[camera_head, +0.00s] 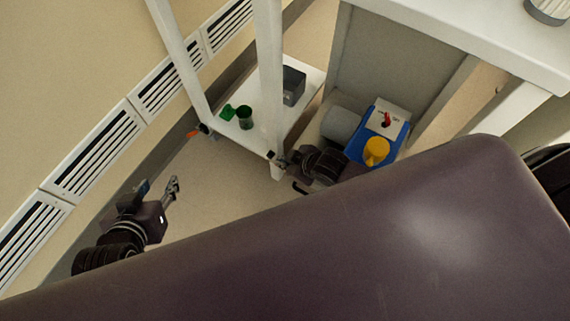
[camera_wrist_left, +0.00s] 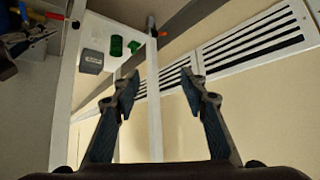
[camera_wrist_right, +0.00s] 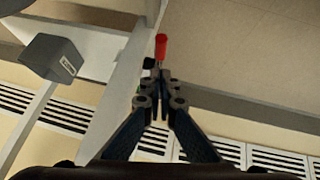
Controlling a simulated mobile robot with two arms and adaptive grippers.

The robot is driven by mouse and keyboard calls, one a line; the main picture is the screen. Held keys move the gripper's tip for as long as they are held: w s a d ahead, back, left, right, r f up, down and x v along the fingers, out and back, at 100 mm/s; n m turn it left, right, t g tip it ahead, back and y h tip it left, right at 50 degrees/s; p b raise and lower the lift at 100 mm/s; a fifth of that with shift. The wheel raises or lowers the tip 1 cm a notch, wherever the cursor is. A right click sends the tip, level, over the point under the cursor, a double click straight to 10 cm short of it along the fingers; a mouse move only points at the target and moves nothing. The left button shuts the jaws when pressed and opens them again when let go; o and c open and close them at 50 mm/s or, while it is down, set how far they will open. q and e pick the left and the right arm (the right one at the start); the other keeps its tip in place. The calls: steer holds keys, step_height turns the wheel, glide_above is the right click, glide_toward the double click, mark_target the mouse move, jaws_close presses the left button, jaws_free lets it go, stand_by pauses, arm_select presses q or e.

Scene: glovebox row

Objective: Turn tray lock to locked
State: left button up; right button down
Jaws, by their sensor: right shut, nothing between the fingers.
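A red handle (camera_wrist_right: 161,46) on a thin metal stem stands just beyond my right fingertips in the right wrist view. I cannot tell whether they touch. An orange-red lever (camera_head: 193,133) sits at a black fitting on the white stand's left leg; it also shows in the left wrist view (camera_wrist_left: 163,34). No readable mark identifies either as the tray lock. My right gripper (camera_head: 283,159) is shut and empty by the stand's near corner; its fingertips show in the right wrist view (camera_wrist_right: 160,76). My left gripper (camera_head: 173,186) is open and empty above the floor, its fingers wide apart in the left wrist view (camera_wrist_left: 160,85).
The white stand's shelf (camera_head: 259,127) holds a green cup (camera_head: 245,118) and a grey box (camera_head: 293,86). A blue box (camera_head: 358,150) with a yellow part (camera_head: 376,151) and a red knob (camera_head: 386,119) on a white plate is right of my right gripper. Vents (camera_head: 95,150) line the wall.

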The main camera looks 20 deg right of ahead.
steer(key=f+b, duration=0.2)
steer(key=b, duration=0.1)
steer(key=shift+d+f, duration=0.3)
steer(key=shift+d, duration=0.05)
arm_select(q)
steer(key=w+d+r+t+h, duration=0.1)
steer(key=w+r+t, duration=0.3)
steer(key=r, duration=0.4)
steer(key=w+d+r+t+h, duration=0.1)
steer(key=w+d+r+t, duration=0.3)
steer(key=r, duration=0.3)
steer(key=shift+r+t+h, duration=0.4)
steer(key=shift+w+d, duration=0.1)
